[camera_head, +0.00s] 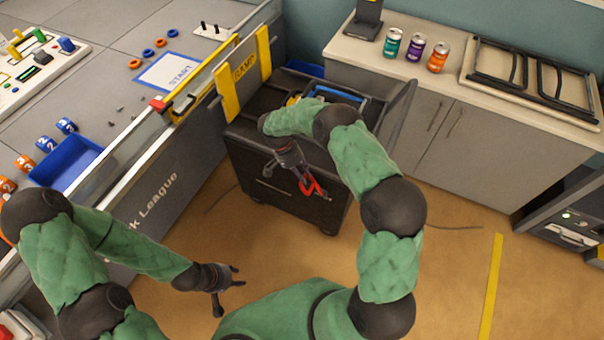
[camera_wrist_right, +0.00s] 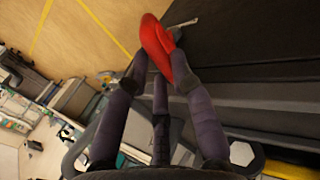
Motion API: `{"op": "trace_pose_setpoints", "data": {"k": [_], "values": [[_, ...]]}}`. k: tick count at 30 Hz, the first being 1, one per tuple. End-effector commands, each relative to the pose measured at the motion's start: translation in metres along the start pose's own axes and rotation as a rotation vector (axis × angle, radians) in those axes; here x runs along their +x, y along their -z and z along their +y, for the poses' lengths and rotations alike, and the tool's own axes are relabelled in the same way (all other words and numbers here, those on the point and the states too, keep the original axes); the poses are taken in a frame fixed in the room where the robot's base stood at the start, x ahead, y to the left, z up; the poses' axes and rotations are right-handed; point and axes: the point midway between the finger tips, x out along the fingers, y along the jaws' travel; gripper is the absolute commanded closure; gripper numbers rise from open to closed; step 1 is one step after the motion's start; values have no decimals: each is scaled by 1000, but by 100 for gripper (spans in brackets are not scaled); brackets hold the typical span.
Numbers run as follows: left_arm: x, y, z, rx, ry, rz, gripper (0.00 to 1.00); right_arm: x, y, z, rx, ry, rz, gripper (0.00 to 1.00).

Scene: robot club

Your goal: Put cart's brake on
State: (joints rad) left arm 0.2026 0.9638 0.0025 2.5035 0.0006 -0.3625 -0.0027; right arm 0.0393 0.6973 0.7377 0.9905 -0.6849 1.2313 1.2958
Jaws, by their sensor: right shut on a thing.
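The black cart (camera_head: 281,202) stands on the floor against the end of the grey field table, with a front panel facing me. A red lever (camera_head: 312,185), which looks like the brake, is at the cart's front right. My right gripper (camera_head: 306,178) reaches down in front of that panel and is shut on the red lever. In the right wrist view the red lever (camera_wrist_right: 155,45) sits between the fingertips, beside the dark cart panel (camera_wrist_right: 250,50). My left gripper (camera_head: 232,283) is over the open floor, fingers apart and empty.
The field table (camera_head: 170,200) with a blue bin (camera_head: 70,163) is at left. A cabinet (camera_head: 430,115) with several cans stands behind right. The floor (camera_head: 440,275) at right is clear, with a yellow line.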

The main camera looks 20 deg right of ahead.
Motion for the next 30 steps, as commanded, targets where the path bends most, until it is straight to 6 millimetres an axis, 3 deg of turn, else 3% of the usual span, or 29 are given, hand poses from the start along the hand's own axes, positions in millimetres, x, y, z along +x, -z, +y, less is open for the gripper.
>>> {"op": "trace_pose_setpoints", "data": {"k": [1, 8, 9, 12, 30], "values": [[1, 0, 0, 0, 0, 0, 60, 0, -2, -7, -3, 19, 2, 100], [1, 0, 0, 0, 0, 0, 60, 0, -3, -8, -4, 20, 1, 100], [1, 0, 0, 0, 0, 0, 60, 0, -3, -8, -4, 20, 1, 73], [1, 0, 0, 0, 0, 0, 60, 0, -3, -8, -4, 20, 1, 52], [1, 0, 0, 0, 0, 0, 60, -12, 3, -8, 0, 27, 13, 52]]}}
